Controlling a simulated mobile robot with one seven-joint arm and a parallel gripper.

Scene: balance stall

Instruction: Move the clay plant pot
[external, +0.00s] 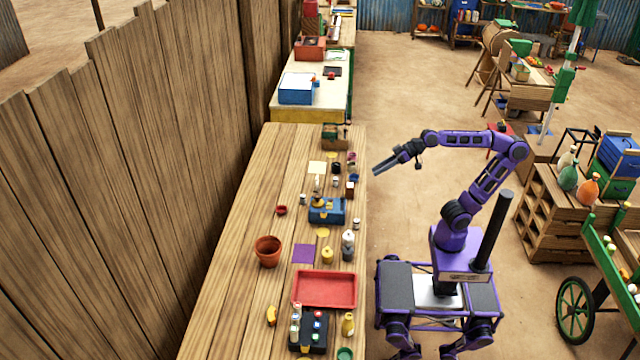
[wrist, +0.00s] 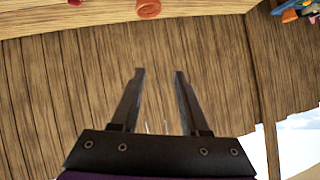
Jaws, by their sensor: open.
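The clay plant pot (external: 268,251) stands upright on the wooden table, left of a purple square. It is terracotta orange with a wide rim and looks empty. In the wrist view an orange-brown round thing (wrist: 148,8) at the top edge may be this pot, but it is cut off. My gripper (external: 376,172) is off the table's right edge in the external view, well behind and to the right of the pot, raised in the air. In the wrist view my gripper (wrist: 158,74) has its two fingers apart with nothing between them.
The wooden table (external: 225,290) has bare room left of the pot. A purple square (external: 303,253), a red tray (external: 325,289), a blue balance-like device (external: 326,210) and several bottles stand to the pot's right. A tall plank fence (external: 150,150) runs along the left.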

